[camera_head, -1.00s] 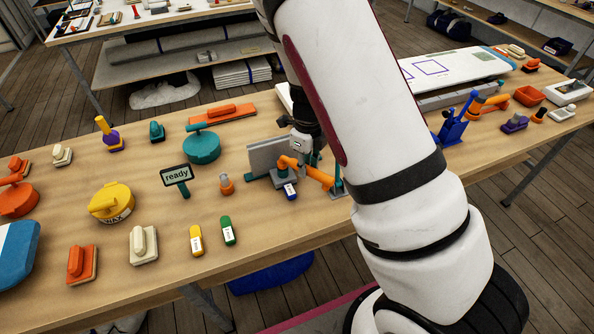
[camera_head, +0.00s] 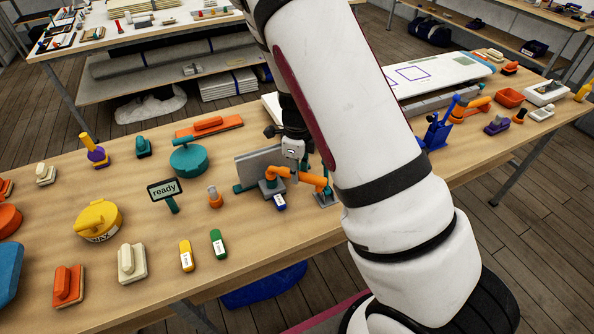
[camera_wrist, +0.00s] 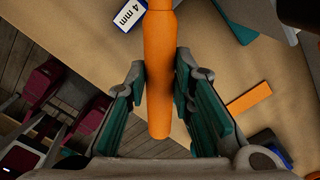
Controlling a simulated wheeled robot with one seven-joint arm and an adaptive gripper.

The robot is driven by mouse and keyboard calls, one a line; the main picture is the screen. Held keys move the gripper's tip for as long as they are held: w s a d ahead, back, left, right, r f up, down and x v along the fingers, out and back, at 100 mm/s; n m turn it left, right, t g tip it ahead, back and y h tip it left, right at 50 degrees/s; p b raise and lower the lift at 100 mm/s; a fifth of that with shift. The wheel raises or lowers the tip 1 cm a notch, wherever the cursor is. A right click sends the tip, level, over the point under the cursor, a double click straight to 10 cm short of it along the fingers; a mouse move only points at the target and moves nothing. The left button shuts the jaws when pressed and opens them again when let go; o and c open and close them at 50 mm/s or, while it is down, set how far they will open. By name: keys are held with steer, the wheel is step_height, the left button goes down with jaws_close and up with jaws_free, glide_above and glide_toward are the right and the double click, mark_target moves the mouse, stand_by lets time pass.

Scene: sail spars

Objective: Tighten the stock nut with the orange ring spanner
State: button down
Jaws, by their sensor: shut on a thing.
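The orange ring spanner (camera_head: 308,179) lies level at the grey plate's fixture, its left end over a dark grey and teal block (camera_head: 270,188). Its handle (camera_wrist: 160,80) runs straight up the wrist view between the teal fingers of my gripper (camera_wrist: 161,82). My gripper (camera_head: 294,152) comes down from above and is shut on the handle. The ring end is out of the wrist view's top edge. I cannot make out the stock nut; it is too small or covered by the spanner. A blue and white "4 mm" tag (camera_head: 280,202) lies in front, also in the wrist view (camera_wrist: 124,10).
The grey upright plate (camera_head: 258,163) stands behind the spanner. A "ready" sign (camera_head: 163,190) and a small orange bottle-like piece (camera_head: 214,197) stand to the left. A blue stand (camera_head: 437,127) is to the right.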

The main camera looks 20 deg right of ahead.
steer(key=shift+r, duration=0.7)
stand_by(0.3)
steer(key=shift+r+p, duration=0.85)
steer(key=shift+r, duration=1.55)
